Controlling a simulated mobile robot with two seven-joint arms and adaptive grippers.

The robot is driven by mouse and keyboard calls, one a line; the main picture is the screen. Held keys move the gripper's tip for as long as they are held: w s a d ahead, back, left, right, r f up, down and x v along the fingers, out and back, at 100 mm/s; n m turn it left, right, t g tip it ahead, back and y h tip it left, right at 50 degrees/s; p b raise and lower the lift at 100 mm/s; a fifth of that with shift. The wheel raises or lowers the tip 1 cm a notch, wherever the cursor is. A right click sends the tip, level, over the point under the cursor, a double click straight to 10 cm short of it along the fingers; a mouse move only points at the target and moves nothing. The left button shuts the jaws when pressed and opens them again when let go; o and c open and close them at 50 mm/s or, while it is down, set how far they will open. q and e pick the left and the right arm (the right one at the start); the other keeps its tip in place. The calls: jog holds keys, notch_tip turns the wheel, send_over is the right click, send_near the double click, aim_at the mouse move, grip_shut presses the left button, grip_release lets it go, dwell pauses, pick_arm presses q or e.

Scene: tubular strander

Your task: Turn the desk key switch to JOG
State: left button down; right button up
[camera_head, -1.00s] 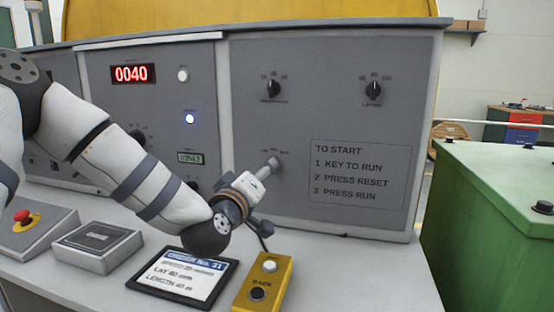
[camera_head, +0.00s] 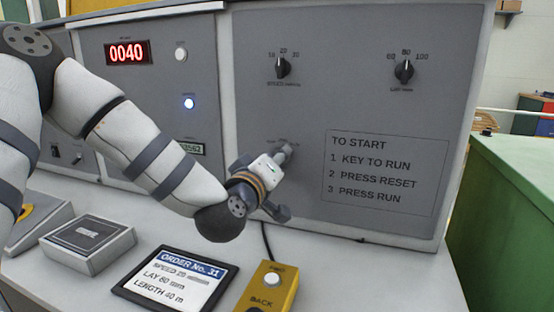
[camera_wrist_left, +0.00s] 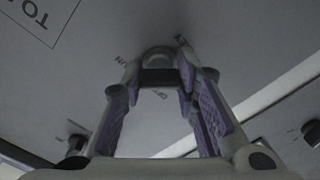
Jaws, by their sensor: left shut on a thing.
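The key switch (camera_wrist_left: 158,56) is on the grey desk panel, below the speed knob. In the head view my left gripper mostly covers it, with part of its lettering showing above. My left gripper (camera_head: 284,152) reaches the panel there, and in the wrist view its purple-padded fingers (camera_wrist_left: 159,72) are shut on the key, one tip on each side. The lettering around the switch is partly hidden and too small to read fully, so I cannot tell which position the key points to. My right gripper is not in view.
A start-instruction label (camera_head: 380,172) is right of the switch. Two black knobs, speed (camera_head: 283,67) and lay (camera_head: 404,70), sit above. On the desk are an order tablet (camera_head: 178,276), a yellow button box (camera_head: 268,290) and a grey box (camera_head: 88,243). A green cabinet (camera_head: 510,220) stands right.

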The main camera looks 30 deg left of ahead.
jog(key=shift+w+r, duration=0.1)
pick_arm(q)
jog(key=n+p, duration=0.1)
jog(key=n, duration=0.2)
jog(key=shift+a+r, duration=0.1)
jog(key=shift+r, duration=0.1)
jog(key=n, duration=0.2)
jog(key=shift+f+n+p, duration=0.1)
jog(key=shift+n+p, duration=0.25)
jog(key=shift+n, duration=1.45)
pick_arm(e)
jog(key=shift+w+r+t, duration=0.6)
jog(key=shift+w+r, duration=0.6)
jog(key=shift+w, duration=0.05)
pick_arm(q)
jog(key=c, duration=1.2)
grip_release()
jog(key=shift+w+f, duration=0.1)
jog(key=shift+c, duration=0.2)
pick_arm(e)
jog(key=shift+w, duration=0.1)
